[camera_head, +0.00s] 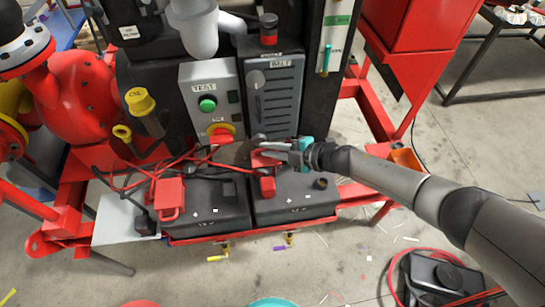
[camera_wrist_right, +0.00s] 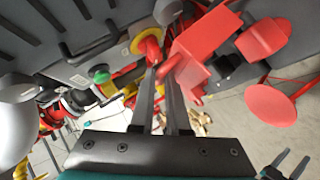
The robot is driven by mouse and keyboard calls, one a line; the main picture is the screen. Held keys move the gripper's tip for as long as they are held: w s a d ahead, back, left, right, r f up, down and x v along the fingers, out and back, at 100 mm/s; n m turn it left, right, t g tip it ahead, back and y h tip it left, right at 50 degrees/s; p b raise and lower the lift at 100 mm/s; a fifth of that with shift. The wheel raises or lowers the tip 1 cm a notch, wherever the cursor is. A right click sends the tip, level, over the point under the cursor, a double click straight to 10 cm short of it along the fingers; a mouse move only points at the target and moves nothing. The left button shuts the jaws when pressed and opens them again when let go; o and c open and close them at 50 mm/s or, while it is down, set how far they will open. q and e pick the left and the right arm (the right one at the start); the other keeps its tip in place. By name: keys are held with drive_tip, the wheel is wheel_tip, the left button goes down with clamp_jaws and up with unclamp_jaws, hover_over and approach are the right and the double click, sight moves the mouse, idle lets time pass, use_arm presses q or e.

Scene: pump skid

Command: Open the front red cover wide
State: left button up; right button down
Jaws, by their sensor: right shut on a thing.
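A red cover (camera_head: 265,159) is at the back of the right black battery (camera_head: 300,195), partly hidden behind my right gripper (camera_head: 284,148). In the right wrist view a boxy red cover (camera_wrist_right: 204,48) lies beside the fingertips of my right gripper (camera_wrist_right: 162,72). The fingers are shut on a small red part at its lower left edge; how far the cover is open I cannot tell. A smaller red cap (camera_head: 267,187) stands in front on the same battery. Another red cover (camera_head: 170,197) is on the left battery (camera_head: 215,207). My left gripper (camera_wrist_right: 293,163) shows small in the right wrist view, fingers apart and empty.
A grey control box (camera_head: 210,100) with a green button (camera_head: 207,104) and a red-yellow knob (camera_head: 221,132) stands behind the batteries. Red and black cables cross the left battery. Red frame beams flank the skid.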

drive_tip(key=shift+w+a+r, duration=0.15)
drive_tip(key=shift+w+r, duration=0.2)
drive_tip(key=shift+w, duration=0.55)
drive_tip(key=c, duration=0.9)
unclamp_jaws()
drive_tip(key=shift+f, duration=0.1)
drive_tip(key=shift+p+v, duration=0.75)
drive_tip(key=shift+v, duration=6.95)
